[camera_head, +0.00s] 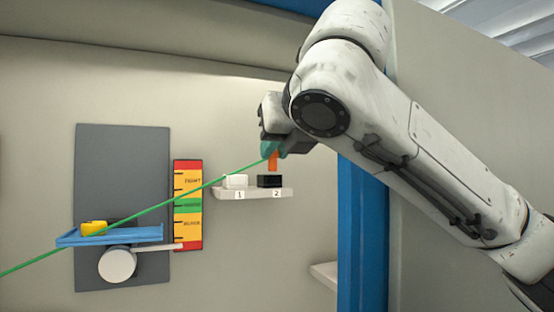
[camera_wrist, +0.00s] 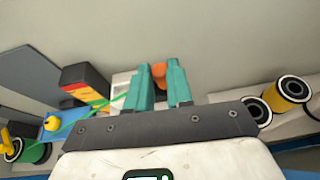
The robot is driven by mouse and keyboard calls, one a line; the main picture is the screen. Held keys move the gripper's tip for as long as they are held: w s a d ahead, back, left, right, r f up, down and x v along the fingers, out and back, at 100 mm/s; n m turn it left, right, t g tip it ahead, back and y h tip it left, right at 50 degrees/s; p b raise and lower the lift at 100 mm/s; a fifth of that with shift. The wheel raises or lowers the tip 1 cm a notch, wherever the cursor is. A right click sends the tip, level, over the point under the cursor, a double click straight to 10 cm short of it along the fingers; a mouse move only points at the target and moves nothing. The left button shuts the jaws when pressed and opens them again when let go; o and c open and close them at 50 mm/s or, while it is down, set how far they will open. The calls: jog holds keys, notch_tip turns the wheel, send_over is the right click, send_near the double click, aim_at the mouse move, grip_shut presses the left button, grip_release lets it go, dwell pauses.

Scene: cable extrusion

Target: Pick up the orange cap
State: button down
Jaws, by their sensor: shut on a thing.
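The orange cap (camera_head: 273,160) is held between the teal fingertips of my gripper (camera_head: 272,148), above the small shelf. In the wrist view the orange cap (camera_wrist: 159,74) shows between the two teal fingers of my gripper (camera_wrist: 159,82), which are shut on it. The fingers hide part of the cap.
The shelf (camera_head: 254,194) carries labels 1 and 2, with a white block (camera_head: 235,181) at 1. A green cable (camera_head: 130,219) runs diagonally past a coloured gauge (camera_head: 188,205) and a blue tray (camera_head: 110,236). A blue post (camera_head: 360,235) stands right. Spools (camera_wrist: 290,92) show in the wrist view.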

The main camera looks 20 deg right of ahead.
jog(key=shift+r, duration=0.75)
jog(key=s+b, duration=0.3)
jog(key=s, duration=1.5)
jog(key=shift+a+b, duration=0.3)
jog(key=shift+a, duration=0.1)
jog(key=shift+f, duration=0.1)
